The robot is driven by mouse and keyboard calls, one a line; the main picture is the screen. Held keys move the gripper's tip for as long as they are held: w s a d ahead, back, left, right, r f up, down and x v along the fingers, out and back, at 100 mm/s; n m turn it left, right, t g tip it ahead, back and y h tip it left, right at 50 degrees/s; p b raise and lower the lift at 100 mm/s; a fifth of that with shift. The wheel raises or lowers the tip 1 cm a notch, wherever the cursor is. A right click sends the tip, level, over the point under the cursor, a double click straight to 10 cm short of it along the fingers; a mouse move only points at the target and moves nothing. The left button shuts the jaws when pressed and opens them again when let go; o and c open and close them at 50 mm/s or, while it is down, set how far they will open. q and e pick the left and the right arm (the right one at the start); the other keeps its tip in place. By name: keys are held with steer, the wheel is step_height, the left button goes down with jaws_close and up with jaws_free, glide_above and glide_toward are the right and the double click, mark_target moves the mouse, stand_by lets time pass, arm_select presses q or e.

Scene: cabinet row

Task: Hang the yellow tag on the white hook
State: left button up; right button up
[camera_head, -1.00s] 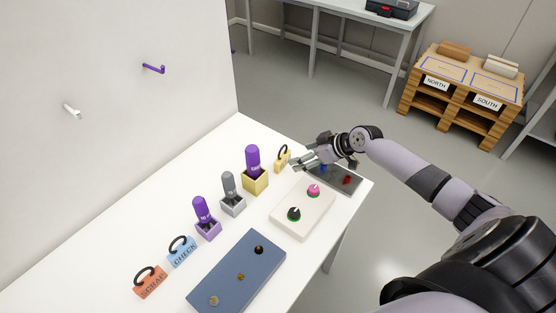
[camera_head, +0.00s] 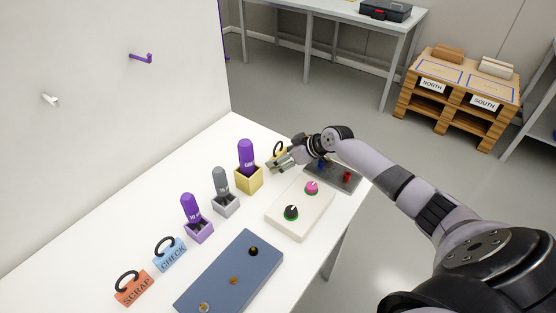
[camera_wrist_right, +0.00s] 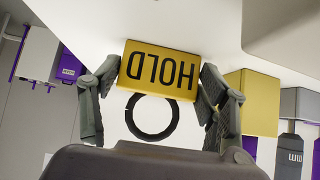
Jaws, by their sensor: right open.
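The yellow tag (camera_head: 270,165), with a black ring on top, stands on the white table behind the yellow holder, partly hidden by my right gripper. In the right wrist view the tag (camera_wrist_right: 160,72) reads HOLD, upside down, with its black ring (camera_wrist_right: 152,117) toward the palm. My right gripper (camera_head: 283,162) is at the tag; in the wrist view its open fingers (camera_wrist_right: 160,85) stand on either side of it, and whether they touch it I cannot tell. The white hook (camera_head: 50,99) is on the wall panel at left, empty. My left gripper is not in view.
A purple hook (camera_head: 141,58) is right of the white one. An orange SCRAP tag (camera_head: 134,288) and a blue CHECK tag (camera_head: 170,255) stand at the front left. Several coloured holders with pegs, a blue board (camera_head: 230,278) and a knob panel (camera_head: 300,212) occupy the table.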

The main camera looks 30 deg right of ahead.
steer(key=shift+r, duration=0.1)
steer(key=c, duration=0.4)
step_height(320, 180, up, 10)
steer(key=p, duration=0.8)
